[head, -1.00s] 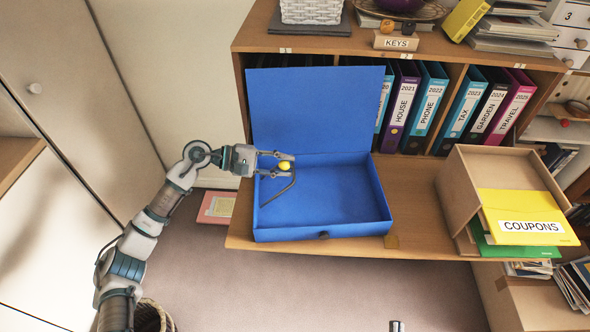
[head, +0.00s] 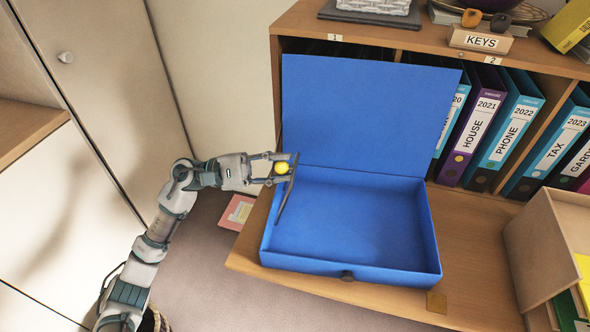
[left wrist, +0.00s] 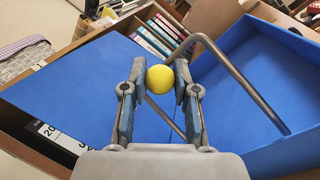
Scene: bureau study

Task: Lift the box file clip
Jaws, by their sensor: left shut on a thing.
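The box file (head: 345,225) is blue and stands open on the wooden desk surface, its lid (head: 365,115) raised at the back. The clip is a grey bent metal bar (head: 287,190) with a yellow ball knob (head: 281,168) at its end. My left gripper (head: 279,170) is shut on the yellow knob, at the left side of the box. The left wrist view shows the knob (left wrist: 160,79) between both fingers, and the clip's bar (left wrist: 240,80) arching over the blue tray. Where the bar meets the box is hard to make out. My right gripper is not in view.
Labelled binders (head: 472,135) stand in the shelf behind and to the right of the box. A beige holder (head: 550,245) stands at the right. A cabinet (head: 70,150) is at the left. The box's tray is otherwise empty.

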